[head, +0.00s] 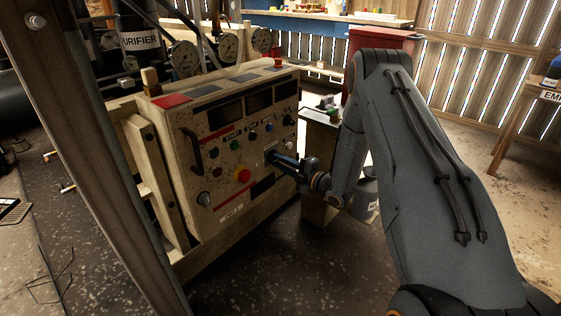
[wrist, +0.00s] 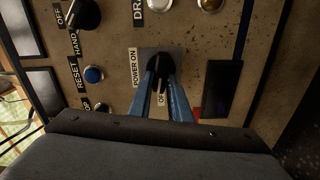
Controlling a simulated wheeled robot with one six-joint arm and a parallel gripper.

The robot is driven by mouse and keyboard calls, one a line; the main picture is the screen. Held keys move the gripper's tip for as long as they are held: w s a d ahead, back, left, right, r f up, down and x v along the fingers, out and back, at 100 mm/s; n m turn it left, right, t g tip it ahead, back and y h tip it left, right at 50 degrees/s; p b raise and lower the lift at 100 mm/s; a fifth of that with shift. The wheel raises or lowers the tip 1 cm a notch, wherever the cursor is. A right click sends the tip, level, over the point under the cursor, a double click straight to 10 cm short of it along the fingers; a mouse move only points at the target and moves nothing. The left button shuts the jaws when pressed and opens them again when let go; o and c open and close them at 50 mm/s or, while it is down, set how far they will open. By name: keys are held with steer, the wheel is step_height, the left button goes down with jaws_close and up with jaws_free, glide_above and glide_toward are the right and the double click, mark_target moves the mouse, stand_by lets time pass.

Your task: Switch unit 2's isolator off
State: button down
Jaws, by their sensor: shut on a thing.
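The beige control panel (head: 222,135) stands left of my arm in the head view, its front facing me. In the wrist view a black rotary isolator knob (wrist: 154,62) sits on a grey plate, with a POWER ON label (wrist: 135,68) to its left. An OFF label (wrist: 162,98), partly hidden, shows between my fingers. My gripper (wrist: 161,82) has its two blue fingers shut on the knob from either side. In the head view my gripper (head: 272,157) reaches the panel's right half and hides the knob.
In the wrist view a blue RESET button (wrist: 93,74) and a HAND/OFF selector (wrist: 84,14) lie left of the knob. Open floor (head: 300,265) lies in front.

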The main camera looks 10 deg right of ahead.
steer(key=shift+s+a+f+n, duration=0.15)
steer(key=shift+n, duration=0.65)
steer(key=c, duration=1.6)
jaws_free()
steer(key=shift+c, duration=0.2)
steer(key=shift+s+d, duration=0.15)
steer(key=shift+d, duration=0.15)
steer(key=p+v, duration=0.1)
steer(key=v, duration=0.6)
steer(key=shift+p, duration=0.3)
